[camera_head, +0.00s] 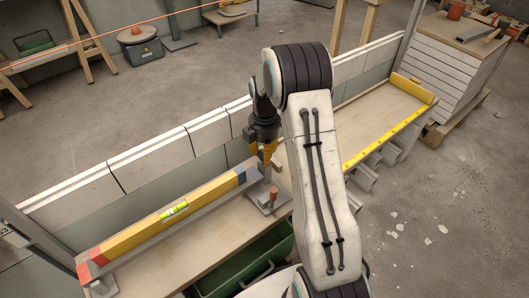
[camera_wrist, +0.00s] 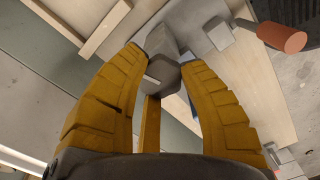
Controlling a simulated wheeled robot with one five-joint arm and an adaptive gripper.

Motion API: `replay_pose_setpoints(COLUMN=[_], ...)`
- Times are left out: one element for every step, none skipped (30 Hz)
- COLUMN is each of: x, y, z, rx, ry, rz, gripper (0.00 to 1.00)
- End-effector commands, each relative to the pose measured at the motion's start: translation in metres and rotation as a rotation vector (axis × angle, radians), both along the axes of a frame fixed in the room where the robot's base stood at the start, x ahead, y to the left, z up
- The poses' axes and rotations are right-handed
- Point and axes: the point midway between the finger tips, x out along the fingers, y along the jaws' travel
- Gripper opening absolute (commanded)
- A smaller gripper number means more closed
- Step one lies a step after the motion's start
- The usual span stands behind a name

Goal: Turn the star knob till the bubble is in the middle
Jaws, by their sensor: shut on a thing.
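A long yellow spirit level (camera_head: 138,232) with red and blue end parts lies along a grey rail on the left side of the bench. Its green vial (camera_head: 174,210) shows in the head view, but the bubble is too small to place surely. My gripper (camera_head: 267,152) is at the right end of the level, pointing down. In the wrist view its two yellow fingers (camera_wrist: 165,62) are closed in on a grey faceted piece, which looks like the star knob (camera_wrist: 163,74). The knob is mostly hidden by the fingers in the head view.
A low panelled wall (camera_head: 150,160) runs behind the bench. A green bin (camera_head: 245,268) is below the front edge.

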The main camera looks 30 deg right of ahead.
Motion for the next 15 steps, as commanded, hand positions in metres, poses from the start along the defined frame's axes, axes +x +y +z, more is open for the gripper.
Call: replay_pose_setpoints(x=[-0.0009,-0.0010,-0.0011,-0.0012,-0.0013,-0.0013,-0.0014,-0.0014,-0.0013,-0.0013,-0.0014,-0.0015,-0.0016,-0.0017,-0.0018], y=[0.0002,0.0003,0.0003,0.0003,0.0004,0.0003,0.0003,0.0003,0.0003,0.0003,0.0003,0.0003,0.0003,0.0004,0.0004], z=[-0.0007,-0.0006,-0.0005,-0.0004,-0.0003,-0.0002,-0.0001,-0.0001,-0.0001,-0.0001,-0.0002,-0.0003,-0.0004,-0.0006,-0.0007], rx=[0.001,0.001,0.001,0.001,0.002,0.001,0.001,0.001,0.001,0.001,0.001,0.001,0.001,0.001,0.001], ry=[0.003,0.004,0.004,0.005,0.005,0.005,0.005,0.005,0.005,0.005,0.005,0.005,0.006,0.006,0.007], rz=[-0.017,-0.032,-0.053,-0.071,-0.092,-0.121,-0.145,-0.170,-0.206,-0.234,-0.262,-0.300,-0.329,-0.358,-0.395], gripper=[0.06,0.06,0.06,0.06,0.06,0.06,0.06,0.06,0.06,0.06,0.06,0.06,0.06,0.06,0.06])
